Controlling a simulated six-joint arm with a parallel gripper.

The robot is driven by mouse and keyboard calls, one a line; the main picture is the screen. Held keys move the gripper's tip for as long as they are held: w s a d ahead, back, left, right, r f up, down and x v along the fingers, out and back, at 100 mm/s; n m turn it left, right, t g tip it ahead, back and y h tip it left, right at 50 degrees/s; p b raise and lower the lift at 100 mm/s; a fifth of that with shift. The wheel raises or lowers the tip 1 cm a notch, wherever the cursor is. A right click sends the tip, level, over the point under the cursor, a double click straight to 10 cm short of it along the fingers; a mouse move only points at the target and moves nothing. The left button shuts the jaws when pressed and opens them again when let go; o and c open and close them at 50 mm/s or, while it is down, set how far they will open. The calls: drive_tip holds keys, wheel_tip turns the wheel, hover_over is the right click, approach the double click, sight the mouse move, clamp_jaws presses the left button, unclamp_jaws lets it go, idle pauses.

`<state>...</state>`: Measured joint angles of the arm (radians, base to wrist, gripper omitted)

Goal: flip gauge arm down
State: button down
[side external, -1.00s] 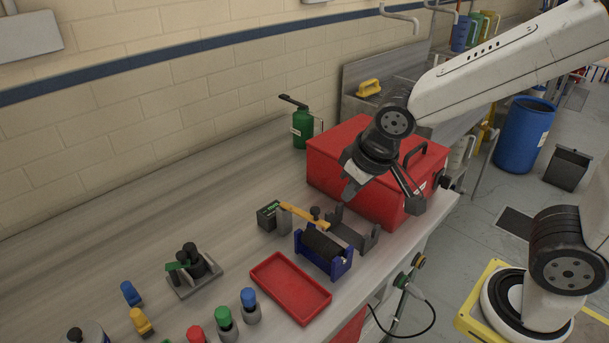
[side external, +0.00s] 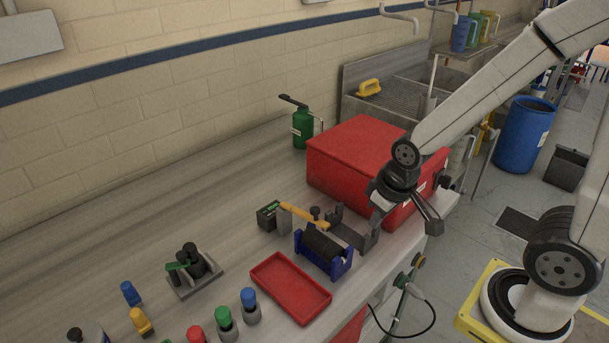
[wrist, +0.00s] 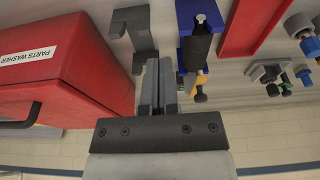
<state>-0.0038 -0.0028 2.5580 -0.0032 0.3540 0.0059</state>
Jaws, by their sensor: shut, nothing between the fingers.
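The yellow gauge arm (side external: 300,213) runs from a grey post (side external: 284,219) beside a small black gauge box with a green display (side external: 268,214). A dark knob (side external: 316,212) sits near its other end, behind the blue roller stand (side external: 341,268) with its dark roller (side external: 321,244). In the wrist view the yellow arm (wrist: 201,79) and knob (wrist: 200,97) show beyond the roller. My gripper (side external: 375,218) is shut and empty, right of the gauge arm and apart from it. In the wrist view its fingers (wrist: 158,64) point between the grey bracket and the roller stand.
A grey bracket (side external: 352,235) stands between my gripper and the roller stand. The red parts washer (side external: 345,162) is close behind my gripper. A red tray (side external: 290,288) lies in front, with capped bottles nearby.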

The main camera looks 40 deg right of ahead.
wheel_tip(320, 180, up, 14)
drive_tip(key=g, duration=0.4)
hover_over(317, 208)
drive_tip(key=w+d, duration=0.1)
drive_tip(key=w, duration=0.1)
drive_tip(key=shift+w+r+y, duration=0.15)
drive_tip(key=shift+r+y, duration=0.15)
drive_tip(key=shift+r, duration=0.15)
drive_tip(key=shift+f, duration=0.15)
drive_tip(key=f, duration=0.4)
drive_tip(key=s+f, duration=0.1)
drive_tip(key=f, duration=0.4)
drive_tip(key=a+f, duration=0.1)
drive_tip(key=f, duration=0.3)
drive_tip(key=shift+s+f, duration=0.3)
drive_tip(key=shift+s, duration=0.1)
drive_tip(key=shift+s+f, duration=0.1)
